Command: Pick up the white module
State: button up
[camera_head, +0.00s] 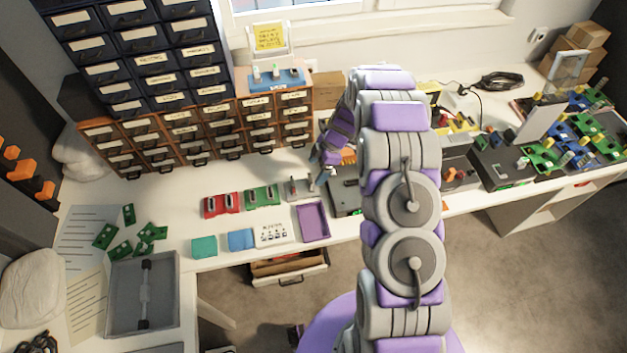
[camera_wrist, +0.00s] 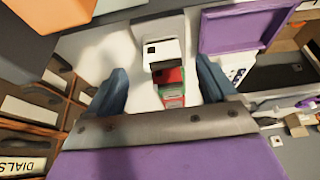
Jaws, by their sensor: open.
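The white module (camera_wrist: 163,50) lies on the white tabletop, with a dark square on its face, in the wrist view. In the head view the pale module (camera_head: 297,188) stands at the right end of a row, beside green and red modules. My gripper (camera_head: 322,176) is just above and to the right of it there. In the wrist view my gripper (camera_wrist: 160,85) is open, with one blue-grey finger on each side of the line of modules. Nothing is held between the fingers. The exact height above the module is hard to tell.
Red modules (camera_head: 222,204) and green modules (camera_head: 262,196) continue the row. A purple tray (camera_head: 313,222) lies in front of the pale module. Small drawers (camera_head: 205,133) stand behind. A dark box (camera_head: 345,194) is close on the right.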

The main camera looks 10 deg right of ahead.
aim_at(310, 176)
jog(key=shift+a+f, duration=0.3)
jog(key=shift+a, duration=0.3)
jog(key=shift+a+f, duration=0.25)
jog(key=shift+a, duration=0.3)
jog(key=x, duration=0.1)
jog(key=b+x, duration=0.1)
jog(key=x, duration=0.1)
jog(key=shift+s+d+f, duration=0.15)
jog(key=shift+d+f, duration=0.4)
jog(key=shift+d, duration=0.05)
jog(key=shift+d+r, duration=0.1)
jog(key=shift+d, duration=0.25)
jog(key=shift+a, duration=0.8)
jog(key=c, duration=0.4)
jog(key=shift+a, duration=0.2)
jog(key=c, duration=0.3)
jog(key=shift+d, duration=0.55)
jog(key=c, duration=0.7)
jog(key=shift+r, duration=0.1)
